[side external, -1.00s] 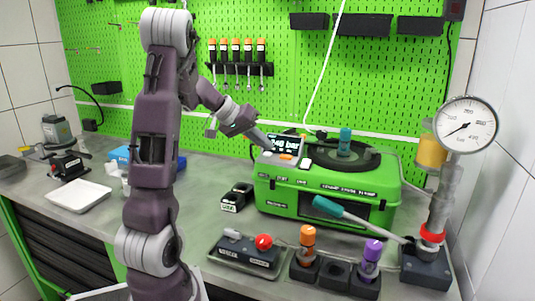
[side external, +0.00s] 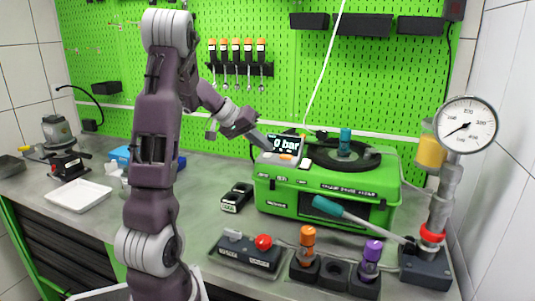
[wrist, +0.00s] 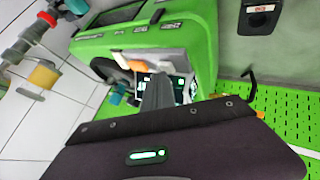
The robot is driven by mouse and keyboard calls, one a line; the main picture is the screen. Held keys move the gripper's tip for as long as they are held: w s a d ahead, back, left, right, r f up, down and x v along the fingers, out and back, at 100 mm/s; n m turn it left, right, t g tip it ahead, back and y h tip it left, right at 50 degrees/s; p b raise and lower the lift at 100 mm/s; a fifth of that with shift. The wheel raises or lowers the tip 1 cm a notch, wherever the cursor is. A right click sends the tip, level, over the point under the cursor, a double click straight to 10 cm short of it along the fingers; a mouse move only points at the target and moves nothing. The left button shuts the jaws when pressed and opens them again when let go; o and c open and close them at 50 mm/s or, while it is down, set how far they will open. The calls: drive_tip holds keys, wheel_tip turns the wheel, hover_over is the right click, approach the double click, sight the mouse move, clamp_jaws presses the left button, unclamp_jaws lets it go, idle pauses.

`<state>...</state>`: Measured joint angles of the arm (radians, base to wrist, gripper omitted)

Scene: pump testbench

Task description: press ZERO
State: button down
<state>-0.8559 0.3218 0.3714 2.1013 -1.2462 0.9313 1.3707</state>
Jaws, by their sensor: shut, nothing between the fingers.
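The green pump tester (side external: 325,190) stands on the bench with a tilted dark display (side external: 285,144) on its top left. The display reads "0 bar". A row of small keys lies below it: an orange key (side external: 286,157), a pale key (side external: 305,162) to its right, and another pale one by my fingertips. Key labels are too small to read. My gripper (side external: 267,149) is shut and empty, its tips at the left end of the key row. In the wrist view, my closed fingers (wrist: 156,92) reach down over the keys and hide part of the display; contact cannot be told.
A pressure gauge (side external: 467,126) stands at the right, with a teal-handled lever (side external: 340,210) in front of the tester. A box with a red knob (side external: 263,242) and orange and purple-capped fittings sit at the front. A small black device (side external: 237,198) lies left of the tester.

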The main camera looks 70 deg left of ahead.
drive_tip(key=shift+r, duration=0.75)
drive_tip(key=shift+r, duration=2.55)
drive_tip(key=s+d+m+g+h, duration=0.1)
drive_tip(key=s+d+m+g, duration=0.15)
drive_tip(key=d, duration=1.15)
drive_tip(key=s+d+m+g+h, duration=0.1)
drive_tip(key=s+d+m, duration=0.25)
drive_tip(key=d, duration=1.15)
drive_tip(key=s+d+f+m+y, duration=0.1)
drive_tip(key=s+d+f, duration=0.1)
drive_tip(key=s, duration=0.4)
drive_tip(key=s+d+f+m+y, duration=0.1)
drive_tip(key=s+d+f, duration=0.1)
drive_tip(key=s, duration=0.3)
drive_tip(key=shift+s+d, duration=0.4)
drive_tip(key=shift+d, duration=0.25)
